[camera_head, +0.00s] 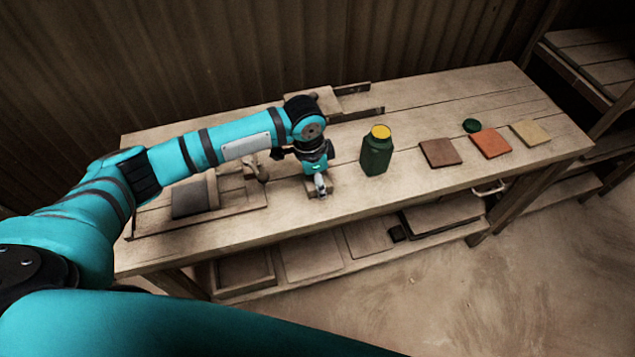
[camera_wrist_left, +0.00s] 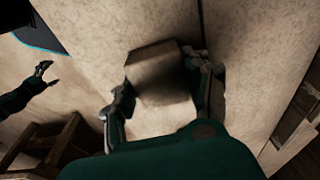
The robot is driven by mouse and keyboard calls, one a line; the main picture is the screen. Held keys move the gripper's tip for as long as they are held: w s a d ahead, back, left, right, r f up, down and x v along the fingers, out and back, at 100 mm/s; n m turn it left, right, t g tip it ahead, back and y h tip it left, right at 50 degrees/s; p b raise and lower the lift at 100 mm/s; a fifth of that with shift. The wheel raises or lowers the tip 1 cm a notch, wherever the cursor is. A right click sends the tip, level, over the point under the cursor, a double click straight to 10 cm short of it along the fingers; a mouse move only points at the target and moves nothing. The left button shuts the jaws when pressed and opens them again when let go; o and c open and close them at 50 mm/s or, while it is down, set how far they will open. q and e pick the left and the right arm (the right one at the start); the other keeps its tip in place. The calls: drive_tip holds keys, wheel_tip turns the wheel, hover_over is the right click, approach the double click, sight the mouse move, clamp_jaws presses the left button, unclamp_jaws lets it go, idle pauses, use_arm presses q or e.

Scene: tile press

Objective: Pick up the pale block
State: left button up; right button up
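The pale block (camera_wrist_left: 158,118) sits between the two fingers of my left gripper in the left wrist view, one finger along each side. In the head view my left gripper (camera_head: 321,186) points down at the front part of the bench, and the block is mostly hidden behind and below it. The fingers are spread about the block's width. I cannot tell whether they press on it or leave a thin gap. The block seems to be down at the bench top. My right gripper (camera_wrist_left: 45,74) shows at the left of the wrist view, its fingers apart and empty.
A green jar (camera_head: 376,155) with a yellow lid stands right of my left gripper. Brown (camera_head: 440,153), orange (camera_head: 490,143) and tan (camera_head: 530,133) tiles lie further right, near a small green disc (camera_head: 472,126). A board with a grey slab (camera_head: 194,199) is at left.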

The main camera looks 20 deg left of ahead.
use_arm(q)
drive_tip(key=c, duration=0.5)
drive_tip(key=shift+o, duration=0.2)
drive_tip(key=shift+r, duration=0.85)
drive_tip(key=shift+s+d+r+b, duration=0.15)
drive_tip(key=shift+r+b, duration=0.05)
drive_tip(key=shift+r, duration=0.3)
drive_tip(key=shift+s+d+r+b, duration=0.1)
drive_tip(key=shift+r+b, duration=0.1)
drive_tip(key=shift+r, duration=0.25)
drive_tip(key=s+d+r+b, duration=0.1)
drive_tip(key=s+d, duration=0.9)
drive_tip(key=d, duration=0.1)
drive_tip(key=shift+s+r, duration=0.25)
drive_tip(key=o, duration=0.5)
drive_tip(key=shift+c, duration=0.2)
drive_tip(key=c, duration=0.3)
